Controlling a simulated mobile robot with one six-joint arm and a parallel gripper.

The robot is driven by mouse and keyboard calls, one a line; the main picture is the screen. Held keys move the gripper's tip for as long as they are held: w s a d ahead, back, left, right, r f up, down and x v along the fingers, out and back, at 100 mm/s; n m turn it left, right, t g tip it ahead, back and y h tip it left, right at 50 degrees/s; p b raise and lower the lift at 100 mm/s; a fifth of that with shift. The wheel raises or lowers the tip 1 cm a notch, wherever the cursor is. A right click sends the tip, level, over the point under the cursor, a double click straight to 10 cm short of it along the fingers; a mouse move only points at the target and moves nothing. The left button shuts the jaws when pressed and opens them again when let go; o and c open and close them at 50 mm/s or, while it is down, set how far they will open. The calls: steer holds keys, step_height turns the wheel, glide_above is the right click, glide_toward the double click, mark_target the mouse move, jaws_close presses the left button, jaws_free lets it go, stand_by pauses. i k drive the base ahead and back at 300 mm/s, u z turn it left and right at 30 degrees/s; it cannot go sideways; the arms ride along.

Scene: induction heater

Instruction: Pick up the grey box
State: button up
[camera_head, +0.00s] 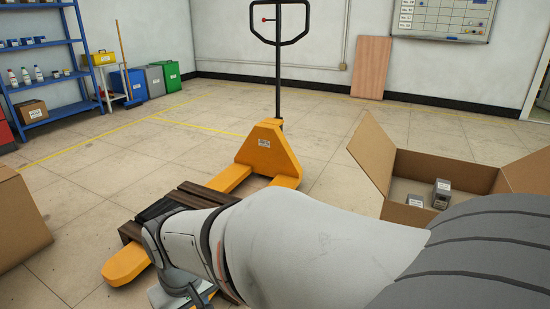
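Two small grey boxes with white labels are inside an open cardboard box (445,168) at the right. One grey box (415,200) lies low near the front wall, partly hidden by it. The other grey box (442,191) stands upright just right of it. My arm crosses the foreground from the lower right toward the lower left, and its wrist bends down at the bottom edge. My gripper's fingers do not show, so its hold and its distance to the boxes cannot be seen.
A yellow pallet jack (268,150) with a dark wooden pallet (190,197) stands behind my arm. Another cardboard box (20,222) is at the left edge. A blue shelf (45,45) and several bins, including a grey one (155,82), line the back left.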

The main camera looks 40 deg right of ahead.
mark_target(442, 191)
steer(key=z, duration=2.25)
steer(key=i, duration=1.45)
steer(key=u, duration=0.05)
